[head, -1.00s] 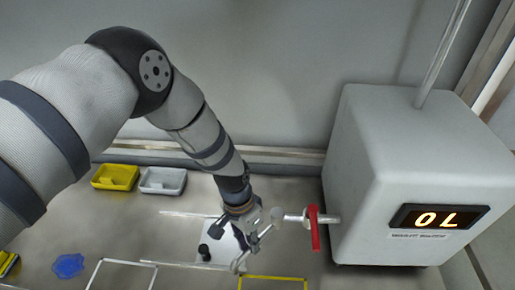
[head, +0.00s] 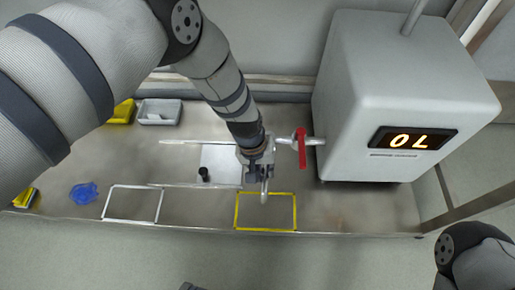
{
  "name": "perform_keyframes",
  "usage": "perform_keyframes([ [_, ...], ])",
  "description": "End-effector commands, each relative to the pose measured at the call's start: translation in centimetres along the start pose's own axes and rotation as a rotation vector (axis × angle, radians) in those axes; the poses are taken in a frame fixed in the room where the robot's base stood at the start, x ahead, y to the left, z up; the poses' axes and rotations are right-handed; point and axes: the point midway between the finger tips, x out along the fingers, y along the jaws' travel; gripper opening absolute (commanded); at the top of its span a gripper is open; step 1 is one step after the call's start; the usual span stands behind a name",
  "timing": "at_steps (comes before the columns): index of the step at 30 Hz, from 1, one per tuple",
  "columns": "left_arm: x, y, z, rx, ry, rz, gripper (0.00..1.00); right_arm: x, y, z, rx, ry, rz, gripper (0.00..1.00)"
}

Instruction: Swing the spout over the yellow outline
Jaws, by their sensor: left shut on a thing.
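The spout (head: 264,192) is a thin metal tube that comes from the pipe with the red handle (head: 301,148) on the grey box. Its end points toward the front of the bench and overlaps the back part of the yellow outline (head: 237,212) in the head view. How high the end hangs above the bench is hard to tell. My left gripper (head: 257,168) is shut on the spout near the pipe and hides part of it. My right gripper is out of view.
The grey box (head: 345,100) with an orange "0 L" display (head: 413,139) stands at the right. A white plate (head: 222,165) with a small black object (head: 204,174), a white outline (head: 104,204), a blue item (head: 84,193) and trays (head: 160,112) lie to the left.

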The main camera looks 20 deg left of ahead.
Motion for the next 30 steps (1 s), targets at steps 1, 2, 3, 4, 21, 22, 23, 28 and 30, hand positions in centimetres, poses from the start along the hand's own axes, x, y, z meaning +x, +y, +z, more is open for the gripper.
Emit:
perform_keyframes([
  [1, 0.2, 0.0, 0.1, -0.004, 0.002, 0.0, 0.0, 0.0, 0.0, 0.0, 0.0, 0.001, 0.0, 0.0],
  [2, 0.2, 0.0, 0.1, -0.008, 0.003, 0.0, 0.0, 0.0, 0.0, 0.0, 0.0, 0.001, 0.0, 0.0],
  [3, 0.2, 0.0, 0.0, -0.013, 0.004, 0.0, 0.0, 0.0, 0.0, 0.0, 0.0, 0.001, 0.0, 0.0],
  [4, 0.2, 0.0, 0.0, -0.016, 0.005, -0.001, 0.0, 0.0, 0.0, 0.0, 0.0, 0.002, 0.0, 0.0],
  [21, 0.3, 0.0, 0.0, -0.021, 0.006, -0.001, 0.36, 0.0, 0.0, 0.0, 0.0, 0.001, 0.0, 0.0],
  [22, 0.2, 0.0, 0.0, -0.021, 0.006, -0.001, 0.36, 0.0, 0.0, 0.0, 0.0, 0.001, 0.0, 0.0],
  [23, 0.2, 0.0, 0.0, -0.021, 0.006, -0.001, 0.36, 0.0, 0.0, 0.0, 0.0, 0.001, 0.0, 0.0],
  [28, 0.1, 0.0, 0.0, -0.022, 0.006, -0.001, 0.36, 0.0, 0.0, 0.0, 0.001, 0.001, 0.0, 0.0],
  [30, -0.7, 0.0, -0.1, -0.022, 0.008, -0.001, 0.36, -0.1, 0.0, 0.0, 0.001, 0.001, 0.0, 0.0],
])
